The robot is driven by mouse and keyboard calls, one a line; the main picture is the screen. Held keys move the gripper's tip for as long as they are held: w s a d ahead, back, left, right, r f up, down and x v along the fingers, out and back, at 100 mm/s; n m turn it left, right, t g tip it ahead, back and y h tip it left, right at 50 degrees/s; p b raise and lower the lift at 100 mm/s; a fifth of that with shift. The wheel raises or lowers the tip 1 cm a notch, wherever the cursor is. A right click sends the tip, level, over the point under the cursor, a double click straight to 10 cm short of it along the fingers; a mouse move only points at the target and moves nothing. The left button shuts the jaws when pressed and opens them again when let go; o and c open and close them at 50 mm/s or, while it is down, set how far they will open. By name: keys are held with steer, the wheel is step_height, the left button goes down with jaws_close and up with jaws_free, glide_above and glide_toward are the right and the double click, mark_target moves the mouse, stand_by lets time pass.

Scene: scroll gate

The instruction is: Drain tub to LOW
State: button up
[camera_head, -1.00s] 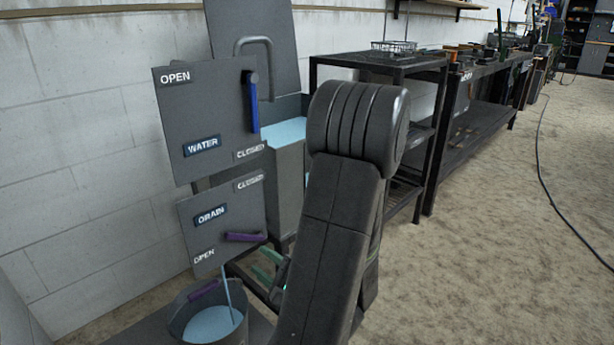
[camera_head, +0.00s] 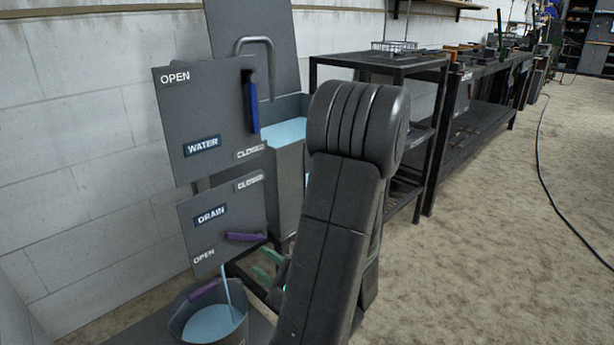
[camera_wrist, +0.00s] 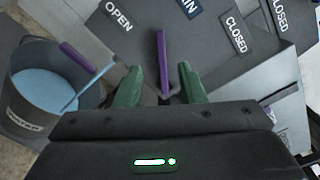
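The tub (camera_head: 289,165) stands against the wall with light-blue water (camera_head: 287,131) in it. Beside it, the DRAIN panel (camera_head: 222,228) carries a purple lever (camera_head: 244,237), which lies near horizontal, close to the OPEN label's height. The lever also shows in the wrist view (camera_wrist: 162,60). A thin blue stream (camera_head: 228,286) falls into a bucket (camera_head: 180,320) holding blue water. My gripper (camera_wrist: 160,84) has green fingers spread on either side of the lever's near end, with gaps visible. In the head view my gripper (camera_head: 268,274) is low and partly hidden by my arm. No LOW mark is visible.
The WATER panel (camera_head: 190,120) above has a blue lever (camera_head: 253,105) pointing down towards CLOSED. The bucket (camera_wrist: 25,112) with its purple handle is left of my gripper. Dark shelving (camera_head: 430,170) stands right of the tub; open floor lies further right.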

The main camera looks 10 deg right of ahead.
mark_target(246, 237)
stand_by(0.3)
steer(key=shift+r+p, duration=0.15)
steer(key=shift+p, duration=0.2)
steer(key=c, duration=0.6)
steer(key=shift+w+d+r+m+p, duration=0.1)
steer(key=shift+w+r+m+p, duration=0.1)
steer(key=shift+m+p, duration=0.4)
jaws_close()
steer(key=w+a+f+m+g+p, duration=0.5)
steer(key=w+a+f+m+p, duration=0.25)
steer(key=m+p, duration=0.8)
steer(key=shift+n, duration=0.25)
steer(key=shift+w+d+r, duration=0.3)
steer(key=shift+r, duration=0.4)
steer(key=shift+w+d+r, duration=0.25)
steer(key=shift+w+r, duration=0.1)
steer(key=shift+r, duration=0.35)
steer(key=shift+w+d+r, duration=0.3)
steer(key=shift+r, duration=0.4)
